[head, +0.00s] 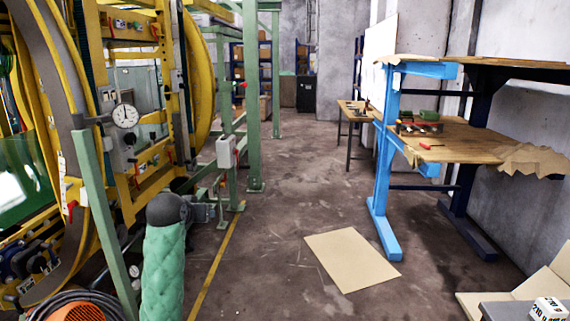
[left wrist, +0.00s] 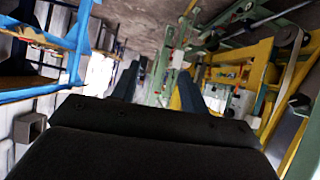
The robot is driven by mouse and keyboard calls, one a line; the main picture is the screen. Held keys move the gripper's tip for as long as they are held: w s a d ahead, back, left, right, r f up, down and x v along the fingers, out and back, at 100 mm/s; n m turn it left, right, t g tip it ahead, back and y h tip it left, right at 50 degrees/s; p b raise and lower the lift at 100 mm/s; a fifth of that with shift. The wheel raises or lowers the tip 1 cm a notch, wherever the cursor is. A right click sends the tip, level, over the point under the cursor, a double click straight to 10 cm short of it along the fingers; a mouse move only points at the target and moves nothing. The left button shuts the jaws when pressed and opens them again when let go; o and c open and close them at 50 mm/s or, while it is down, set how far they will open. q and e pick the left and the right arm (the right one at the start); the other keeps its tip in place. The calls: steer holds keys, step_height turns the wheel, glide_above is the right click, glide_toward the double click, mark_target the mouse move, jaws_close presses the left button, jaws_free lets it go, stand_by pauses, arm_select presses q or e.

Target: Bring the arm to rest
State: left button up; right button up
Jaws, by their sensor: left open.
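My left gripper (left wrist: 157,88) shows in the left wrist view, with two dark fingers apart and nothing between them. The wrist picture is turned over, with the floor along its top. The fingers point toward open space between the yellow machine and the blue workbench. The yellow ring inverter (head: 180,75), with large curved rings and a round white dial, fills the left of the head view. It also shows on the right of the left wrist view (left wrist: 240,75). I cannot make out the left fingers in the head view. My right gripper is in neither view.
A blue-framed workbench (head: 383,150) with wooden shelves stands at the right. A cardboard sheet (head: 352,260) lies on the floor before it. Green posts (head: 249,100) line the left side. A white box (head: 549,309) is at the bottom right corner.

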arm_select(q)
steer(key=s+d+f+g+p, duration=0.3)
steer(key=s+f+p, duration=0.2)
steer(key=s, duration=1.2)
steer(key=s+d+f+m+g+p, duration=0.1)
steer(key=s+d+f+g+p, duration=0.2)
steer(key=s+f, duration=0.7)
steer(key=s+d+f+m+g+p, duration=0.1)
steer(key=s+d+f+g+p, duration=0.2)
steer(key=s, duration=2.2)
step_height(320, 180, down, 5)
steer(key=d+p, duration=0.1)
steer(key=p, duration=0.4)
steer(key=shift+d+g+h, duration=0.15)
steer(key=shift+g+h, duration=0.15)
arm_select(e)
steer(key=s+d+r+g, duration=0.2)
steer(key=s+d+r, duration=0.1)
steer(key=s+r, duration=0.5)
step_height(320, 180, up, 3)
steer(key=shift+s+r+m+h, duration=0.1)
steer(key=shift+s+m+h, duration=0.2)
arm_select(q)
steer(key=shift+s, duration=0.15)
